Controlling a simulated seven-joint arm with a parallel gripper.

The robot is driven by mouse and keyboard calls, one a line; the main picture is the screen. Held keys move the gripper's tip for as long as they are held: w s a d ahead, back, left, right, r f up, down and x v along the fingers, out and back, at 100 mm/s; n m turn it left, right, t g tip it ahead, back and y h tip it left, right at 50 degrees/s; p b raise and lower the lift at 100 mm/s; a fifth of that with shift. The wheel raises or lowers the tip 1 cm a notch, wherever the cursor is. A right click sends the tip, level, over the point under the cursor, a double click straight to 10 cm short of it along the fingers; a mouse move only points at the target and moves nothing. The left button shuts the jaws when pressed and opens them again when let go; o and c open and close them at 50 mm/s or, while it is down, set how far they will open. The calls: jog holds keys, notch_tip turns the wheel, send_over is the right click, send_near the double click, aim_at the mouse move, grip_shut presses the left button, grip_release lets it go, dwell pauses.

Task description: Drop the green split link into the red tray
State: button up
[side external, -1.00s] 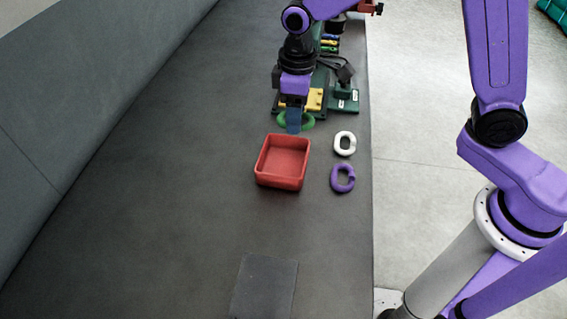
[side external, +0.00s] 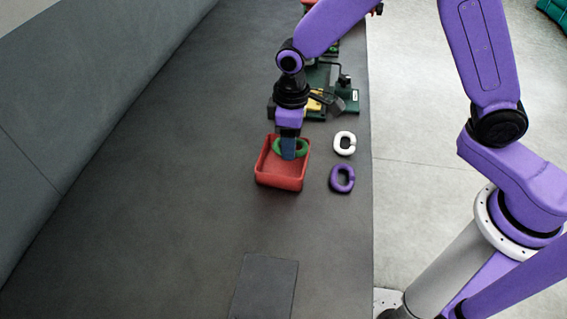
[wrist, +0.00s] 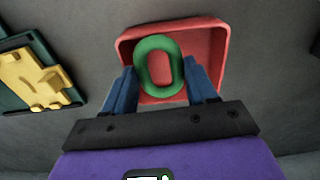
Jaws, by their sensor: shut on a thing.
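The green split link (side external: 278,147) is held between the blue fingers of my gripper (side external: 289,152), over the far part of the red tray (side external: 281,183). In the wrist view the green link (wrist: 141,70) sits between the two fingertips of my gripper (wrist: 160,78), with the red tray (wrist: 216,45) behind it. My gripper is shut on the link. The tray is open and its visible floor is empty. I cannot tell how high the link is above the tray floor.
A white link (side external: 345,143) and a purple link (side external: 342,179) lie right of the tray. A green fixture with yellow parts (side external: 314,103) stands beyond it. A dark flat mat (side external: 264,287) lies nearer. The table left of the tray is clear.

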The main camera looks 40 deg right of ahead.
jog(key=o, duration=1.3)
notch_tip(320, 180, up, 18)
jog(key=shift+f, duration=0.25)
jog(key=s+d+f+n, duration=0.1)
jog(key=s+d+f, duration=0.1)
jog(key=s+d, duration=0.3)
jog(key=s+d+f+n, duration=0.1)
jog(key=s+d+f, duration=0.1)
jog(key=s+d, duration=0.4)
jog(key=s+d+f+n, duration=0.1)
jog(key=s+d, duration=0.4)
jog(key=s, duration=0.9)
jog(key=shift+d+f+n, duration=0.15)
jog(key=shift+f+n, duration=0.15)
jog(key=shift+f, duration=0.55)
